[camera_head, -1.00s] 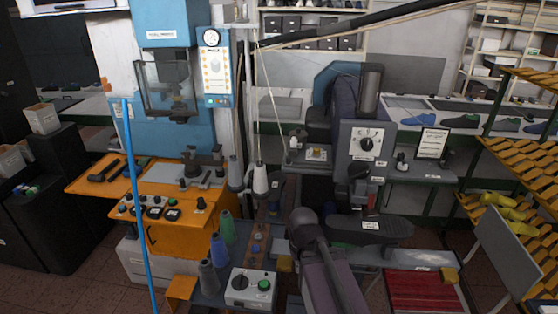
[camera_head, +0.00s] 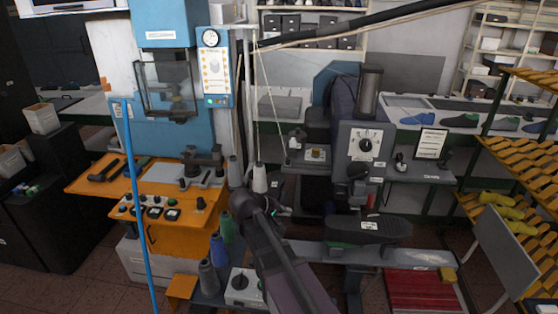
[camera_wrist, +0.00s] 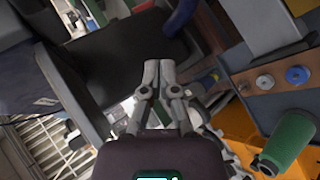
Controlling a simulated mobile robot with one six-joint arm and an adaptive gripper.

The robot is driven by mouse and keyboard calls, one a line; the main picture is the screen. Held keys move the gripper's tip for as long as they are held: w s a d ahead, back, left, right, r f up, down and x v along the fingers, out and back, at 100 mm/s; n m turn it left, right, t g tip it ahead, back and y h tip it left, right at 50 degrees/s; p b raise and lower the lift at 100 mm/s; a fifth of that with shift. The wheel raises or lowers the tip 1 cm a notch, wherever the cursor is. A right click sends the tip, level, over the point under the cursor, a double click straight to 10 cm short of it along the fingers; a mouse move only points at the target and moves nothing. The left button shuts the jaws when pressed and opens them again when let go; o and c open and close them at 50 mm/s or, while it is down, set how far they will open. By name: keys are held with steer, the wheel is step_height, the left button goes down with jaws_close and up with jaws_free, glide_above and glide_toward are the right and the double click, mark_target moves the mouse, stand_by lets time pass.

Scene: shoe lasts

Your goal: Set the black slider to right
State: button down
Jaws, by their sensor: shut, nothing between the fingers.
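I cannot pick out the black slider for certain in either view. My gripper shows in the wrist view (camera_wrist: 160,68), its fingertips together with nothing between them. In the head view my own arm mostly hides it, near the white thread cone. A brown panel with small knobs (camera_wrist: 262,103) lies right of the fingers in the wrist view, apart from them. It carries a grey knob (camera_wrist: 265,82) and a blue knob (camera_wrist: 297,74). A dark flat pad (camera_wrist: 118,72) lies beyond and left of the fingertips.
A green thread cone (camera_wrist: 286,142) stands near the gripper; grey cones (camera_head: 209,275) are close by. A control box with a black dial (camera_head: 241,285) is at the front. The orange workbench (camera_head: 88,183) is at left, a grey dial machine (camera_head: 366,143) at right.

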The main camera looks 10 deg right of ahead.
mark_target(288, 162)
steer(key=w+a+r+n+t+h, duration=0.3)
steer(key=w+a+r+t, duration=0.3)
steer(key=w+a+r, duration=0.3)
step_height(288, 162, up, 3)
steer(key=shift+a+f+n+h, duration=0.1)
steer(key=shift+a+n+h, duration=0.2)
steer(key=shift+a+h, duration=0.75)
steer(key=shift+w+p, duration=0.15)
steer(key=shift+p, duration=0.15)
steer(key=w+d, duration=0.3)
steer(key=d, duration=0.7)
steer(key=shift+d, duration=0.4)
